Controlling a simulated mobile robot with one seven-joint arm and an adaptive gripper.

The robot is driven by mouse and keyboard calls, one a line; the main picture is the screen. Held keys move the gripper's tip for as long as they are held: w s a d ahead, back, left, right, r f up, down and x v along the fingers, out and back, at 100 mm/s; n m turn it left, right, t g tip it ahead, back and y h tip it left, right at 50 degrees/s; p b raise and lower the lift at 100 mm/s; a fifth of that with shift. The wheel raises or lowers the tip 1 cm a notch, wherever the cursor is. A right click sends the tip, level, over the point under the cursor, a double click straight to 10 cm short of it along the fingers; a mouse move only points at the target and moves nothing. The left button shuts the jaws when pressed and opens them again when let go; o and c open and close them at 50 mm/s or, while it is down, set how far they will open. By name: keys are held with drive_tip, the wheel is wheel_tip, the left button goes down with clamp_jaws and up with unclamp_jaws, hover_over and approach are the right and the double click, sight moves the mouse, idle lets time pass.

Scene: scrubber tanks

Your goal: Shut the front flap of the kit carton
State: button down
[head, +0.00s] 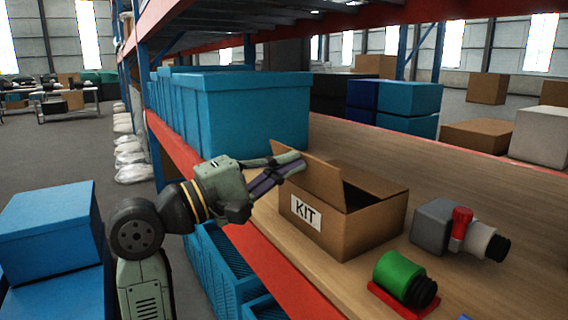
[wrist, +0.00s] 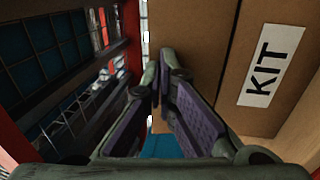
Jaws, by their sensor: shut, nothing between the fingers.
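The kit carton (head: 368,232) is a brown box on the wooden shelf, with a white KIT label on its front wall. Its front flap (head: 318,181) stands up above the labelled wall, and a dark opening shows behind it. My gripper (head: 300,162) is shut and empty, with its tips at the outer side of the flap near its upper edge. The wrist view shows the gripper (wrist: 162,62) alongside the flap (wrist: 197,38), with the label to the right past a crease. I cannot tell whether the fingers touch the flap.
A large blue bin (head: 245,112) stands left of and behind the carton. A grey fitting with a red handle (head: 438,226) and a green cylinder (head: 398,274) on a red base lie to the right. The red shelf edge (head: 290,285) runs in front. Bare shelf lies behind the carton.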

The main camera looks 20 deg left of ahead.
drive_tip(key=shift+w+r+g, duration=0.1)
drive_tip(key=shift+r+g, duration=0.1)
drive_tip(key=shift+g, duration=0.1)
drive_tip(key=w+g+y+p, duration=0.1)
drive_tip(key=d+r+g+y+p, duration=0.1)
drive_tip(key=g, duration=0.1)
drive_tip(key=w+d+g+y+p, duration=0.1)
drive_tip(key=y, duration=0.1)
drive_tip(key=shift+w+d+r+g, duration=0.1)
drive_tip(key=shift+w+r+g, duration=0.2)
drive_tip(key=shift+w, duration=0.05)
drive_tip(key=shift+w+d+f+g+y+b, duration=0.35)
drive_tip(key=shift+w+d+f+g, duration=0.1)
drive_tip(key=shift+w+d+f, duration=0.4)
drive_tip(key=shift+w+d+f+g+y+b, duration=0.35)
drive_tip(key=shift+w+d+f, duration=0.3)
drive_tip(key=shift+w, duration=0.4)
drive_tip(key=shift+w+d+f+g+y+b, duration=0.3)
drive_tip(key=shift+w+d+f+g, duration=0.2)
drive_tip(key=shift+w+d+f, duration=0.35)
drive_tip(key=shift+w+a, duration=0.1)
drive_tip(key=shift+w, duration=0.05)
drive_tip(key=shift+r, duration=0.1)
